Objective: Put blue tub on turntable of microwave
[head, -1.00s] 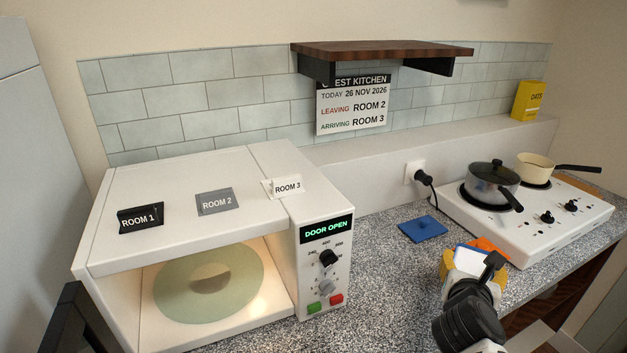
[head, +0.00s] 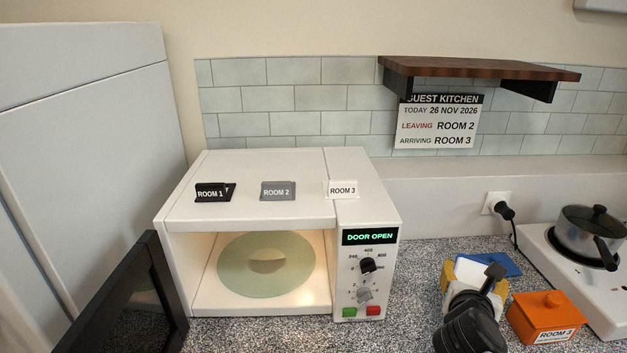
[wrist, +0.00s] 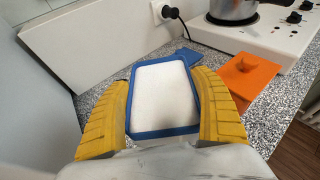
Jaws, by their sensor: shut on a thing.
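My gripper (head: 472,285) has its yellow fingers shut on the blue tub (wrist: 152,134), seen from above in the wrist view. The tub has a blue rim and a white inside or contents; I cannot tell which. In the head view the tub is mostly hidden by the gripper. It is above the counter, right of the microwave. The white microwave (head: 350,210) reads DOOR OPEN. Its dark door (head: 125,300) is swung out at the left. The pale green round turntable (head: 240,278) is empty inside the lit cavity.
An orange lidded tub (head: 545,318) marked ROOM 3 stands right of my gripper. A hob with a pot (head: 590,235) is at the right. ROOM 1, 2 and 3 signs stand on the microwave. A wooden shelf (head: 480,68) overhangs the back.

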